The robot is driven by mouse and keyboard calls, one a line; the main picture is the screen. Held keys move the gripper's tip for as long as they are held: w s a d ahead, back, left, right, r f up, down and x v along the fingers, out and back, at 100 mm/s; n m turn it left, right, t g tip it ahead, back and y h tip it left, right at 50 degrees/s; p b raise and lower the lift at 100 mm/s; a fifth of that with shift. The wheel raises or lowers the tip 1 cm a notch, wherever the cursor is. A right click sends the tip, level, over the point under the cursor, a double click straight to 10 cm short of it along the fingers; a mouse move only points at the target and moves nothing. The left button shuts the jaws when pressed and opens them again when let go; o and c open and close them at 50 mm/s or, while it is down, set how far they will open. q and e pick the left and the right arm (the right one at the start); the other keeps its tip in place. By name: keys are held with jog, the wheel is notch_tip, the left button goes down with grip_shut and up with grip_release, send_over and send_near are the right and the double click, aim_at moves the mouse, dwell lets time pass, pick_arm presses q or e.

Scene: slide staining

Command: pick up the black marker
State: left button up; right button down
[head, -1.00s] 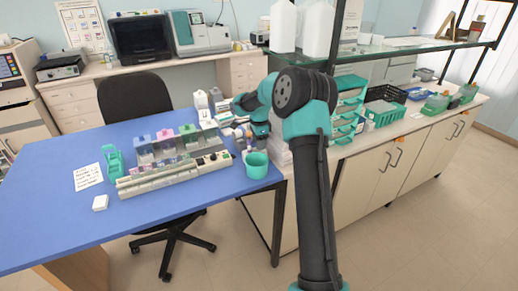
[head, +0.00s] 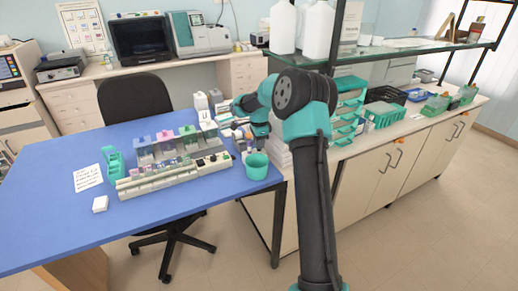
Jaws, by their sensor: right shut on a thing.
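My right gripper (head: 243,141) is at the back right of the blue table, just behind and left of the teal cup (head: 257,167). It is small in the head view and partly hidden by my own wrist. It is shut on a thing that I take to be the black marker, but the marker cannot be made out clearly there. My left gripper is not in view.
A long staining rack (head: 174,176) with colored jars stands left of the cup. A teal holder (head: 114,161), a written note (head: 88,178) and a small white block (head: 100,204) lie further left. The blue table's (head: 50,215) front left is clear.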

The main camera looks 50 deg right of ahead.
jog(key=shift+r, duration=0.15)
notch_tip(320, 180, up, 10)
jog(key=shift+f, duration=0.15)
dwell(0.3)
jog(key=shift+w+a, duration=0.1)
dwell(0.3)
